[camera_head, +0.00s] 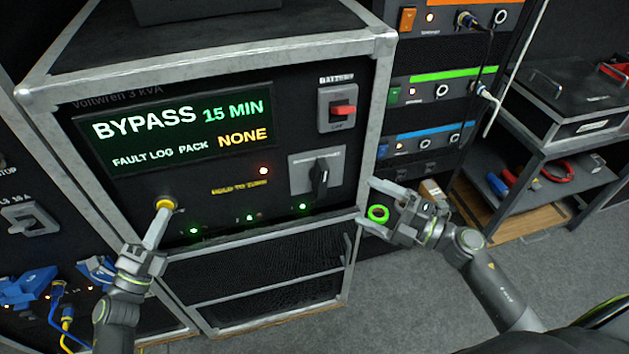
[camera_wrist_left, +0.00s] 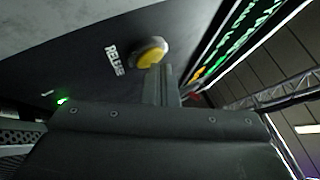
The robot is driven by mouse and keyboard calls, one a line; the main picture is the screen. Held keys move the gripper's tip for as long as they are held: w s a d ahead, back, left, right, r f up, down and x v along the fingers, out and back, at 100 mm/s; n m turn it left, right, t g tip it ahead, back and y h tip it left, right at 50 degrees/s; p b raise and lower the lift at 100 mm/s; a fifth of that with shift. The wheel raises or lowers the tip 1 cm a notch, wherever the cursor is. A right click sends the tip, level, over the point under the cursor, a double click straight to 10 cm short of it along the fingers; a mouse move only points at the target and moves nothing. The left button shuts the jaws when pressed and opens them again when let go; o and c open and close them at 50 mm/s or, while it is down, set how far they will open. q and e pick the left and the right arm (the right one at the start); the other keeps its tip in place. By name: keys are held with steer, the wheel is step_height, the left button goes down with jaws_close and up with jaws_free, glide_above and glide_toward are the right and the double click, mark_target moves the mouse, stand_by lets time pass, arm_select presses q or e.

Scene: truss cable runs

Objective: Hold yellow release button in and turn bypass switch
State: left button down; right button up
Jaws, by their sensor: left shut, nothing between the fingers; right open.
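The yellow release button (camera_head: 165,204) sits at the lower left of the UPS front panel. My left gripper (camera_head: 160,218) is shut and empty, with its fingertips at the button. In the left wrist view the yellow button (camera_wrist_left: 151,56) shows in its pale ring just beyond the fingers (camera_wrist_left: 162,85); I cannot tell how far it is pressed. The black bypass switch (camera_head: 319,177) is on a grey plate at the panel's lower right, its handle close to upright. My right gripper (camera_head: 389,205) is open and empty, to the right of the switch and apart from it, beyond the cabinet's edge.
The display (camera_head: 180,125) reads BYPASS 15 MIN, FAULT LOG PACK NONE. A red battery switch (camera_head: 343,110) is above the bypass switch. A rack of modules (camera_head: 440,90) and a cart (camera_head: 530,165) stand at right. Blue connectors (camera_head: 30,288) are at lower left.

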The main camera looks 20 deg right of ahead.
mark_target(322, 183)
steer(key=x, duration=1.2)
steer(key=shift+r, duration=0.1)
steer(key=shift+c, duration=0.4)
steer(key=c, duration=0.8)
steer(key=m+t+y, duration=0.1)
steer(key=m+t, duration=0.1)
steer(key=m, duration=0.1)
steer(key=shift+t, duration=0.4)
steer(key=shift+m+t, duration=1.8)
steer(key=shift+m, duration=0.8)
